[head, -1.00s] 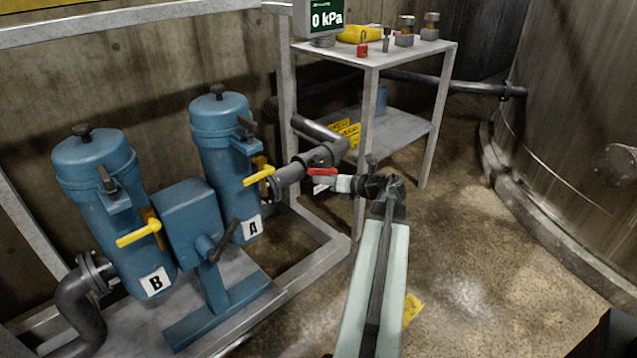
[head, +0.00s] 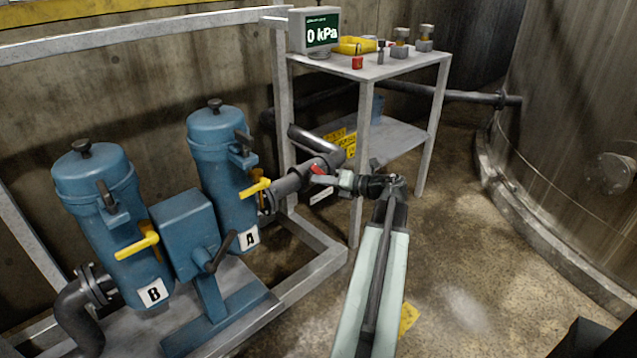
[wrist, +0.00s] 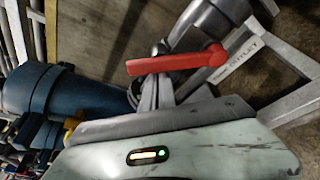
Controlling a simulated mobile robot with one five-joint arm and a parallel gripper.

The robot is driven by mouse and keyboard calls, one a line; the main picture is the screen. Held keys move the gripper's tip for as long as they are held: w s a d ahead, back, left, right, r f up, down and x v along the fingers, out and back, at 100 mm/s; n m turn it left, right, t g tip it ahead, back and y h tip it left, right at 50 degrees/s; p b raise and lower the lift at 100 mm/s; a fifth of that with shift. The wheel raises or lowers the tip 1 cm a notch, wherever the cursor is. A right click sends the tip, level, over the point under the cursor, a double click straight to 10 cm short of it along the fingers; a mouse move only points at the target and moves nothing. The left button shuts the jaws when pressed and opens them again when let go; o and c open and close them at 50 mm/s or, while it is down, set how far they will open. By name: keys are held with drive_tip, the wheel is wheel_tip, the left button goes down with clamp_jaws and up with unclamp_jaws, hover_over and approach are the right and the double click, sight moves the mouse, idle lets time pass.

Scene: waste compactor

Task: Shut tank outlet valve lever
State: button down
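The red valve lever (head: 317,169) is on the grey pipe to the right of filter A, partly hidden by my gripper in the head view. In the wrist view the red lever (wrist: 177,63) lies crosswise over my fingertips, beside a white label (wrist: 238,58) ending in "OUTLET". My gripper (head: 329,180) reaches left to the lever from my arm. In the wrist view my gripper's fingers (wrist: 157,90) are close together and look shut, with their tips at or just beneath the lever. Whether they touch it is not clear.
Blue filters A (head: 218,165) and B (head: 105,215) have yellow handles and stand left on a metal skid. A metal shelf (head: 395,68) with a 0 kPa display (head: 314,30) is behind the gripper. A large tank (head: 580,110) stands right. Floor between is open.

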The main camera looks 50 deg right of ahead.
idle(0.4)
drive_tip(key=a+f+b, duration=0.3)
drive_tip(key=s+d+r+m+p, duration=0.1)
drive_tip(key=s+r+p, duration=0.15)
drive_tip(key=s, duration=0.75)
drive_tip(key=w+d, duration=0.2)
drive_tip(key=w, duration=0.7)
drive_tip(key=shift+w+r, duration=0.35)
drive_tip(key=shift+w, duration=0.05)
drive_tip(key=shift+y, duration=0.3)
